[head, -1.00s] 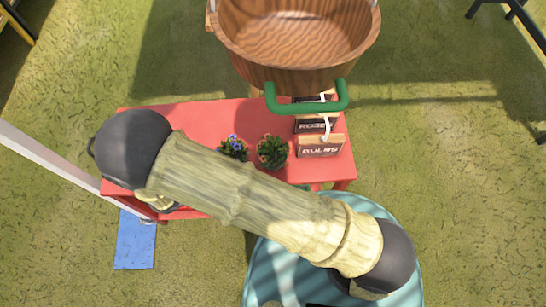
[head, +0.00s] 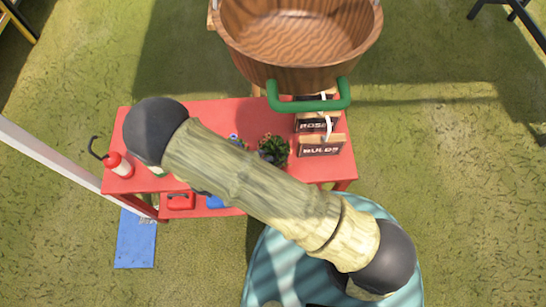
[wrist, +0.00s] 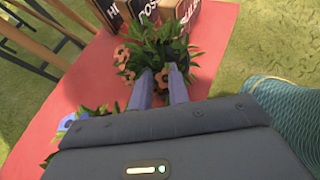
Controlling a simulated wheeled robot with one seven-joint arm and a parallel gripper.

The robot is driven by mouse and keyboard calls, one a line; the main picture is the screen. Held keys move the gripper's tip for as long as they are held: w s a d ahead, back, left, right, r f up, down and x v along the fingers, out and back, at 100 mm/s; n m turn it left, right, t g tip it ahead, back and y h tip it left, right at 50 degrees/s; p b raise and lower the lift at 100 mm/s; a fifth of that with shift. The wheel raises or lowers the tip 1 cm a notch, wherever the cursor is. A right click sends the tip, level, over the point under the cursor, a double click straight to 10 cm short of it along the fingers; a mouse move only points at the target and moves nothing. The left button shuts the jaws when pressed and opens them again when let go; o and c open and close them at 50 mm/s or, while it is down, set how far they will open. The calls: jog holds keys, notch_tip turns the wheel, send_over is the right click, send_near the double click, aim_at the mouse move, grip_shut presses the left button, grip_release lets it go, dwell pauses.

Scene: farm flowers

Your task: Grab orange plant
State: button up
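The orange-flowered plant (head: 275,146) stands on the red table (head: 190,113), left of the boxes; the arm partly covers it in the head view. In the wrist view the orange plant (wrist: 158,50) is straight ahead of my gripper (wrist: 158,73). The two fingers are apart and reach into its leaves, with foliage showing between them. Whether they touch the pot or stems is hidden. A blue-flowered plant (wrist: 68,122) is at the lower left of the wrist view, partly behind the gripper body; the arm nearly covers it in the head view.
Boxes labelled ROSES (head: 317,124) and BULBS (head: 320,146) stand close right of the plant. A large wooden tub (head: 295,45) with a green handle (head: 308,104) is behind the table. A red-and-white bottle (head: 119,165) is at the table's left end.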

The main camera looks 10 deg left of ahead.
aim_at(273, 153)
jog(key=x, duration=0.5)
jog(key=shift+w, duration=0.15)
jog(key=shift+w, duration=0.1)
grip_shut()
